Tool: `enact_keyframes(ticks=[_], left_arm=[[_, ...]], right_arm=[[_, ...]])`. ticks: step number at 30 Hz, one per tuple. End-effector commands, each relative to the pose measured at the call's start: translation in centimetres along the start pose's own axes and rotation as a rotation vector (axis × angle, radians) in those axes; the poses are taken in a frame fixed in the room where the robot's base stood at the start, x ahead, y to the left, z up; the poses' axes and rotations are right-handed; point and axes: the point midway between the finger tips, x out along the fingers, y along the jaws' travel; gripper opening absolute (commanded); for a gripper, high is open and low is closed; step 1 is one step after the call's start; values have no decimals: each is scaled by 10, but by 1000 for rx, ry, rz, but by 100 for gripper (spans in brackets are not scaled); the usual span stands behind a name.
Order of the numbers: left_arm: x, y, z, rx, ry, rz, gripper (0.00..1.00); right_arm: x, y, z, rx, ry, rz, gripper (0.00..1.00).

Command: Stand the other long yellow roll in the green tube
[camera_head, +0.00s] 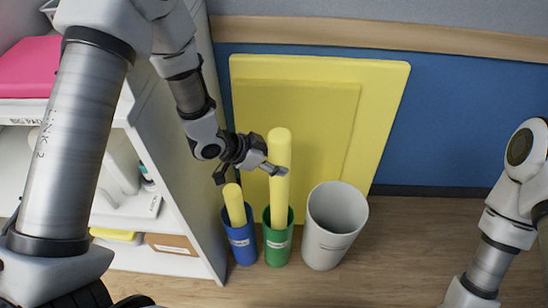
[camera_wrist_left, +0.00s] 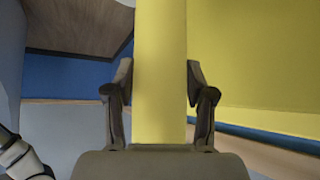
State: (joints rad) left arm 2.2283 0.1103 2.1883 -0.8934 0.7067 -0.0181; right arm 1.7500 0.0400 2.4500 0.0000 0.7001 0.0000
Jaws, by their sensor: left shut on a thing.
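A long yellow roll (camera_head: 279,152) stands upright with its lower end inside the green tube (camera_head: 278,247). My left gripper (camera_head: 276,170) is shut on this roll, above the tube's rim. In the left wrist view the roll (camera_wrist_left: 160,75) runs vertically between the two fingers (camera_wrist_left: 160,100). The roll's bottom end is hidden inside the tube, so I cannot tell whether it touches the floor of the tube. Another yellow roll (camera_head: 235,205) stands slightly tilted in the blue tube (camera_head: 241,245) to the left. My right gripper is out of view; only part of my right arm shows.
A grey-white bin (camera_head: 333,240) stands right of the green tube. Yellow boards (camera_head: 375,110) lean on the blue wall (camera_head: 450,120) behind. A white shelf (camera_head: 185,215) with a pink item (camera_head: 30,68) stands at the left. The wooden floor (camera_head: 390,255) is clear right of the bin.

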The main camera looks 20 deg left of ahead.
Motion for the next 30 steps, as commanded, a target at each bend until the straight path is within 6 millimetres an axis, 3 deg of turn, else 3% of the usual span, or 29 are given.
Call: enact_keyframes(ticks=[30], left_arm=[[72, 0, 71, 1, -1, 1, 0]], right_arm=[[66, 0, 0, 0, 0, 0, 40]])
